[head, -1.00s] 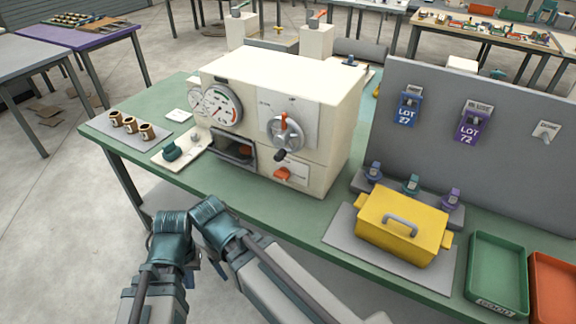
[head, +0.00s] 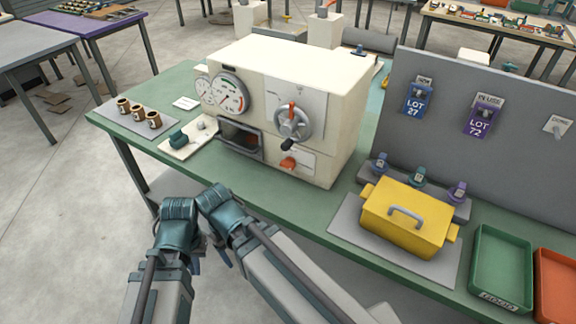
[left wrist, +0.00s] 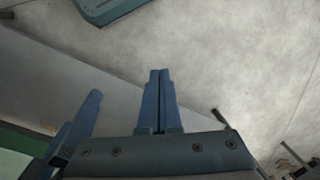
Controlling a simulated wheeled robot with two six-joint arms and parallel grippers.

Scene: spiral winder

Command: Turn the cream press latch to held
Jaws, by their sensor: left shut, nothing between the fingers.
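The cream press (head: 318,73) is a boxy machine on the green bench, upper middle of the head view. I cannot tell which of these is the latch. My left gripper (left wrist: 160,76) is shut and empty, pointing down in front of the bench, apart from the press. My right gripper (head: 222,255) is close beside it, low in the head view; its fingers are mostly hidden.
A yellow lidded box (head: 405,232) stands on a grey mat right of the press. Green (head: 502,262) and orange trays lie further right. A grey panel (head: 520,90) with tags stands behind. Brown cups (head: 138,114) sit at the left end. The bench's front edge lies between my arms and the press.

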